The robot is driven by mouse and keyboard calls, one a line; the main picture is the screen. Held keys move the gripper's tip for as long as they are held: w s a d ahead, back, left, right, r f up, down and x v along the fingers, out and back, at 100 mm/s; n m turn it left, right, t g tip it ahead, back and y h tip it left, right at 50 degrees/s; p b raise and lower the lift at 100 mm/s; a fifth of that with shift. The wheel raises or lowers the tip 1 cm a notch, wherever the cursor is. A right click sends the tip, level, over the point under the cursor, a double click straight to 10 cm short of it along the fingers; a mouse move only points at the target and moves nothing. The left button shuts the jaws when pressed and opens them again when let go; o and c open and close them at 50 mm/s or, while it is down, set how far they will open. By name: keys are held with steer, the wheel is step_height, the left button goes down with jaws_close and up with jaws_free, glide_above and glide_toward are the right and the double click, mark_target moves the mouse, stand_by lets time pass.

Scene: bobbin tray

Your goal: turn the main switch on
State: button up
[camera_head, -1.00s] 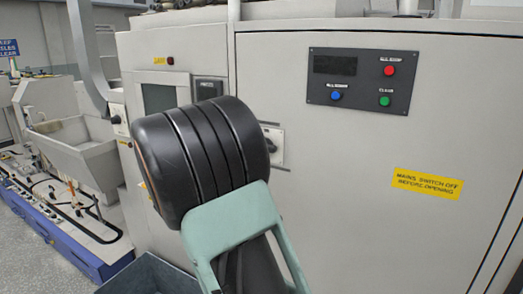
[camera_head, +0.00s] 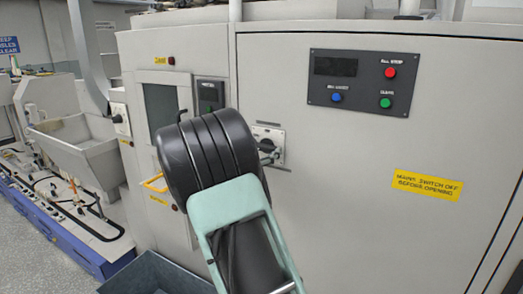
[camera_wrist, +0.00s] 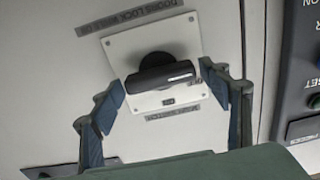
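The main switch (camera_wrist: 165,75) is a black rotary handle on a pale square plate (camera_wrist: 122,48), labelled in the wrist view. Its handle lies roughly crosswise, nearly in line with the lettering. My gripper (camera_wrist: 161,80) is open, with one finger near each end of the handle. I cannot tell whether either fingertip touches it. In the head view the switch plate (camera_head: 277,134) shows on the grey cabinet just right of my black wrist, which hides its left side. A fingertip of my gripper (camera_head: 272,157) shows in front of its lower part.
A dark control panel (camera_head: 358,82) with red, blue and green buttons is at upper right. A yellow warning label (camera_head: 427,184) is below it. A yellow handle (camera_head: 156,183) stands out left of my wrist. A blue-grey bin (camera_head: 150,275) sits below.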

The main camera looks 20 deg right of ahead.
steer(key=c, duration=0.8)
steer(key=shift+f+m+b, duration=0.1)
steer(key=shift+m+b, duration=0.2)
steer(key=shift+b, duration=0.1)
steer(key=shift+f+m+b, duration=0.15)
steer(key=shift+m+b, duration=0.65)
steer(key=shift+b, duration=0.35)
steer(key=m+b, duration=0.5)
steer(key=shift+b, duration=0.4)
steer(key=m+b, duration=0.6)
steer(key=shift+s+m, duration=0.1)
steer(key=shift+m, duration=0.2)
steer(key=shift+m+b, duration=1.7)
steer(key=shift+m, duration=0.3)
